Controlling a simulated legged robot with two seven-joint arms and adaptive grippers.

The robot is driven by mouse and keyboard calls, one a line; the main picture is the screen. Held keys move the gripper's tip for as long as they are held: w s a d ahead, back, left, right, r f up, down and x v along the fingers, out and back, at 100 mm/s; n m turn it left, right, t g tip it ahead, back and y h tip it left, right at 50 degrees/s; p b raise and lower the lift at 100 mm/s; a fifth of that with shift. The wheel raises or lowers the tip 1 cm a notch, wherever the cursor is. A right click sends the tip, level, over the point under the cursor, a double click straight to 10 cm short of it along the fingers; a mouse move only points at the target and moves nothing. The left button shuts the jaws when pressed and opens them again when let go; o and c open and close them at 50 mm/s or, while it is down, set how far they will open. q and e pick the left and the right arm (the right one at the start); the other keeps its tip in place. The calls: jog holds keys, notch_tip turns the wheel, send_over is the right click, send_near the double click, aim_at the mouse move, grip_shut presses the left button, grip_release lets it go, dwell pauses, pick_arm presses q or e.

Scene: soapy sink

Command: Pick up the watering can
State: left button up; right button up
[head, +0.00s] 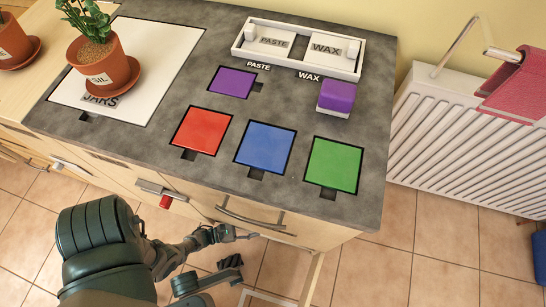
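No watering can is recognisable in the head view. My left gripper (245,249) is low in front of the counter's drawers, near the long drawer handle. Its two fingers are spread apart with nothing between them. My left arm comes in from the bottom left. My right gripper is out of view.
The grey counter (130,142) holds red, blue, green and purple squares, a purple block (337,97), a white PASTE/WAX tray (301,67) and a potted plant (103,62). A white radiator (455,130) with a pink towel (520,88) stands right. A blue object (540,257) is cut off by the right edge.

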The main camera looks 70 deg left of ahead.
pick_arm(q)
jog(key=x, duration=0.5)
jog(key=shift+d+r, duration=0.15)
jog(key=shift+r, duration=0.05)
jog(key=shift+w, duration=0.2)
jog(key=shift+f, duration=0.1)
jog(key=c, duration=0.5)
grip_shut()
